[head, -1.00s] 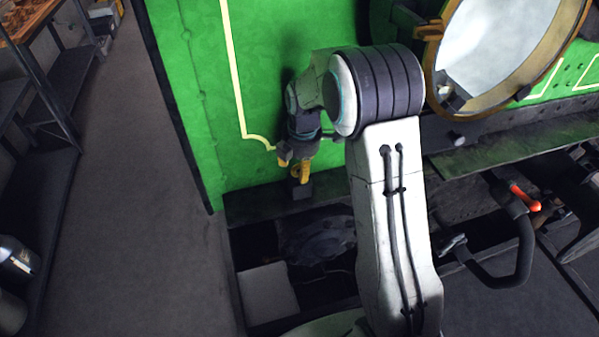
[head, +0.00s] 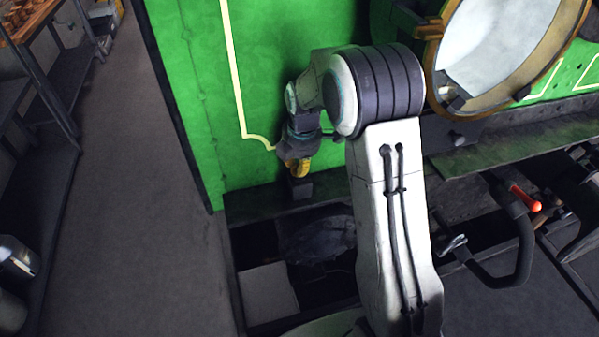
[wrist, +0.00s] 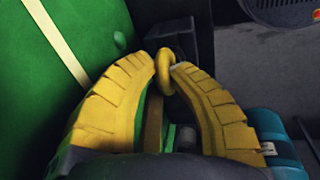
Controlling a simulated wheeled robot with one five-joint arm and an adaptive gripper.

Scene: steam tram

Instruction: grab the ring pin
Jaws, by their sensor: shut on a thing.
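The ring pin (wrist: 164,68) shows in the wrist view as a yellow ring between the tips of my gripper (wrist: 163,72). The two yellow ribbed fingers are shut on the ring. The part of the pin below the ring is mostly hidden by the fingers. In the head view my gripper (head: 299,168) points down beside the green panel, just above a small dark block (head: 299,187) on the ledge. The ring cannot be told apart from the yellow fingers there.
The green panel (head: 262,60) stands right behind my gripper. A round brass-rimmed window (head: 510,40) is at the upper right. A dark handle (head: 520,250) with a red grip (head: 524,197) is at the right. A dark open bay lies below the ledge. The floor at left is clear.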

